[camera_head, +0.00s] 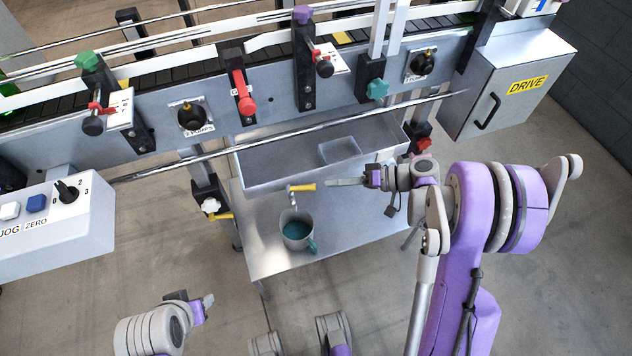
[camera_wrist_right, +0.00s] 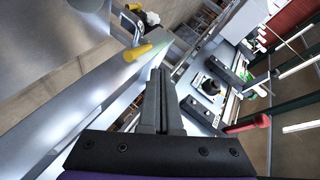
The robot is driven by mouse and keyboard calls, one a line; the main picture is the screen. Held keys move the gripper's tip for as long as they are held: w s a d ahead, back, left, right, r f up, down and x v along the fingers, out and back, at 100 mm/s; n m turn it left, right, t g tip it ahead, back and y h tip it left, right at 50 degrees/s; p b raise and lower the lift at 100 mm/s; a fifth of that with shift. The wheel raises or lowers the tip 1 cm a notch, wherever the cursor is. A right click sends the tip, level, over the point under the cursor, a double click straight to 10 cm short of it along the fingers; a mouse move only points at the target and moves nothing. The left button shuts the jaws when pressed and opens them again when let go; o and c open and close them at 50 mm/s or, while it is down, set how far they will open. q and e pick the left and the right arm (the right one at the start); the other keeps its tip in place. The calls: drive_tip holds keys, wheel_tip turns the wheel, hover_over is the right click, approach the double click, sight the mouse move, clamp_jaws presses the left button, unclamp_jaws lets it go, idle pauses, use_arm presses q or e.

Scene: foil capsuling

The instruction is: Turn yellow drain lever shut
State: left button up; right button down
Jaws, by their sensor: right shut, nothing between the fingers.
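The yellow drain lever (camera_head: 303,187) sits on a small metal drain valve (camera_head: 292,194) at the front wall of the steel trough (camera_head: 262,182). It points right, roughly along that wall. It also shows in the right wrist view (camera_wrist_right: 138,52), above and left of the fingertips. My right gripper (camera_head: 330,183) is shut and empty, its tips just right of the lever's free end, with a small gap seen from the head. It also shows in the right wrist view (camera_wrist_right: 160,80). My left gripper (camera_head: 208,301) hangs low at the front; its finger opening is unclear.
A grey mug (camera_head: 297,232) with a teal handle and teal contents stands under the valve on the steel shelf (camera_head: 262,262). A rail (camera_head: 200,156) and a conveyor panel with knobs lie behind. A DRIVE box (camera_head: 512,90) stands right, a button box (camera_head: 60,225) left.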

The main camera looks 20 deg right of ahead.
drive_tip(key=s+r+n+h+p, duration=0.3)
drive_tip(key=s+r+n+p, duration=0.1)
drive_tip(key=n, duration=0.9)
use_arm(q)
drive_tip(key=shift+w+r+b, duration=0.2)
drive_tip(key=shift+r+b, duration=0.2)
drive_tip(key=shift+r, duration=1.85)
use_arm(e)
drive_tip(key=n+t+h, duration=0.1)
drive_tip(key=n+h, duration=0.1)
drive_tip(key=n, duration=0.3)
approach(304, 188)
drive_tip(key=shift+x, duration=2.9)
drive_tip(key=shift+d, duration=0.15)
